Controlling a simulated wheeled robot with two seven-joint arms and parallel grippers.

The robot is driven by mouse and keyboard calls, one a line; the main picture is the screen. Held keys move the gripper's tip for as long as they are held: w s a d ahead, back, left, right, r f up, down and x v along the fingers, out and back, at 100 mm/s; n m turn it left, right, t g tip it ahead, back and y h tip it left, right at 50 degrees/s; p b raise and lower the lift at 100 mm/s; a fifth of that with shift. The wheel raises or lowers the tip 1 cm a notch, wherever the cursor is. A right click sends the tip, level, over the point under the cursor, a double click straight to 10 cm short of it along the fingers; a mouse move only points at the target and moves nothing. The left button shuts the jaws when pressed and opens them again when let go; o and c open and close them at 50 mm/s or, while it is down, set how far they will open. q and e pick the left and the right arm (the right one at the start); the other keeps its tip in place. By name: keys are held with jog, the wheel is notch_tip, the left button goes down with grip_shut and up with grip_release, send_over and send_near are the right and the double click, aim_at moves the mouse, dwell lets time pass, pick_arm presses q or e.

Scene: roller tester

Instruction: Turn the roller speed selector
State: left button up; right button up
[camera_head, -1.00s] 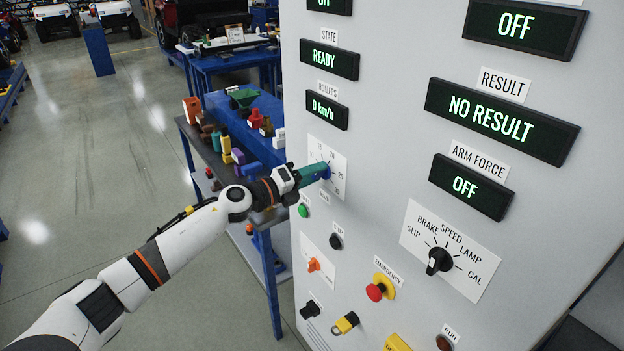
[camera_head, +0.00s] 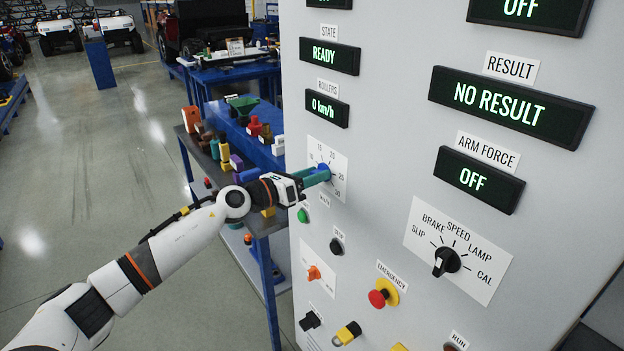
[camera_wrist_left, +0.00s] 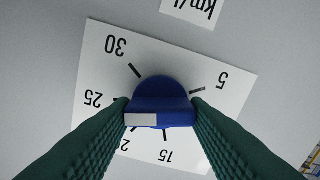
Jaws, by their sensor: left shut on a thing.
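The roller speed selector is a blue knob (camera_wrist_left: 160,103) with a white pointer mark, on a white dial plate (camera_wrist_left: 215,93) marked in km/h. In the left wrist view the green fingers of my left gripper (camera_wrist_left: 160,112) press on both sides of the knob. The white mark lies at the knob's left end, near the 20 and 25 side; the finger partly hides those marks. In the head view my left gripper (camera_head: 318,176) reaches the dial plate (camera_head: 337,168) on the panel and hides much of the knob (camera_head: 323,166). My right gripper is not in view.
Below the dial are a green button (camera_head: 302,215), a black stop button (camera_head: 336,246), an orange switch (camera_head: 314,272) and a red emergency button (camera_head: 378,297). A black mode selector (camera_head: 446,262) is to the right. A cluttered blue table (camera_head: 268,222) stands left of the panel.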

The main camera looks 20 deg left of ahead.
pick_arm(q)
jog(key=shift+f+m, duration=0.1)
jog(key=shift+m, duration=0.2)
jog(key=o, duration=1)
jog(key=b+v, duration=0.4)
jog(key=v, duration=0.8)
